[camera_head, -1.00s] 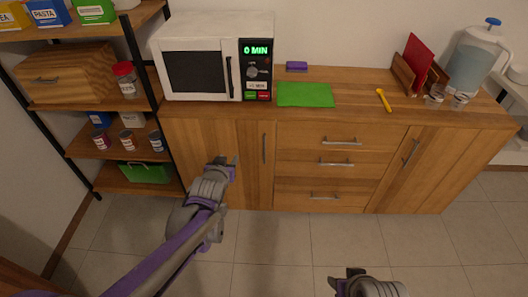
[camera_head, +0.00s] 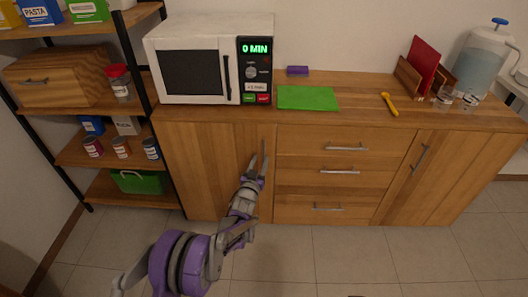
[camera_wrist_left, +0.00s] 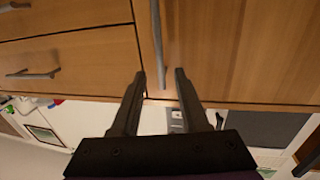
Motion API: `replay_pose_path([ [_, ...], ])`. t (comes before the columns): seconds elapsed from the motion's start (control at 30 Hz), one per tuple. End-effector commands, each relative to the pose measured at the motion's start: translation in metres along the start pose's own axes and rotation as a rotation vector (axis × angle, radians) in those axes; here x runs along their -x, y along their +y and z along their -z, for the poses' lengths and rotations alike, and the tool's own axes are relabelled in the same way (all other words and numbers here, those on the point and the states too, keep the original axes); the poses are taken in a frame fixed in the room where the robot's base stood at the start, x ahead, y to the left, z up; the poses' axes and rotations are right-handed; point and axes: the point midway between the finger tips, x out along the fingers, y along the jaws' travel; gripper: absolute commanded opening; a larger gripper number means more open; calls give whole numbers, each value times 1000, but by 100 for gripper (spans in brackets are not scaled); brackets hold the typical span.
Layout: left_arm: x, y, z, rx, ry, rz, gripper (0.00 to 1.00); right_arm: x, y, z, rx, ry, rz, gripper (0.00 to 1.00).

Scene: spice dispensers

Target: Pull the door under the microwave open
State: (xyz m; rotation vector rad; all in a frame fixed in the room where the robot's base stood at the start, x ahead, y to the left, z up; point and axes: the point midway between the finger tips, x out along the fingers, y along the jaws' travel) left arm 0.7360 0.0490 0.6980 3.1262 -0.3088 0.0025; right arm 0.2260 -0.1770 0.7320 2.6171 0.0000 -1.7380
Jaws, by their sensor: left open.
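The wooden door (camera_head: 205,165) under the microwave (camera_head: 195,72) is closed, flush with the cabinet front. Its vertical metal bar handle (camera_head: 264,150) is at the door's right edge. In the left wrist view, which is upside down, the handle (camera_wrist_left: 157,40) runs down between the two open fingertips (camera_wrist_left: 160,76), with the door (camera_wrist_left: 230,45) behind. I cannot tell whether the fingers reach around the bar or stop short of it. My right gripper is not in view.
Several drawers (camera_head: 340,160) with horizontal handles are right of the door. A shelf unit (camera_head: 85,155) with jars and a green crate (camera_head: 137,181) stands close on the left. The tiled floor (camera_head: 330,265) before the cabinet is clear.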

Motion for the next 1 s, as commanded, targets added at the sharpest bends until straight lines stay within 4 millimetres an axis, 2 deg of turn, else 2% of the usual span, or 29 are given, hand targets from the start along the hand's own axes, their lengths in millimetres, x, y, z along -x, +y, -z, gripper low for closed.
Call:
replay_pose_path([
  [0.1,-24,0,-1,1,-1,0,44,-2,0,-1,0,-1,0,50],
  [0.3,-54,0,-1,-1,-1,0,44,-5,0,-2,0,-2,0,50],
  [0.47,-64,0,0,0,-1,0,44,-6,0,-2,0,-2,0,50],
  [0.73,-66,0,0,0,-1,0,44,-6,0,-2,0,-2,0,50],
  [0.77,-66,0,0,0,-1,0,43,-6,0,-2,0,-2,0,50],
  [1.0,-66,0,0,0,-1,0,0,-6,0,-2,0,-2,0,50],
])
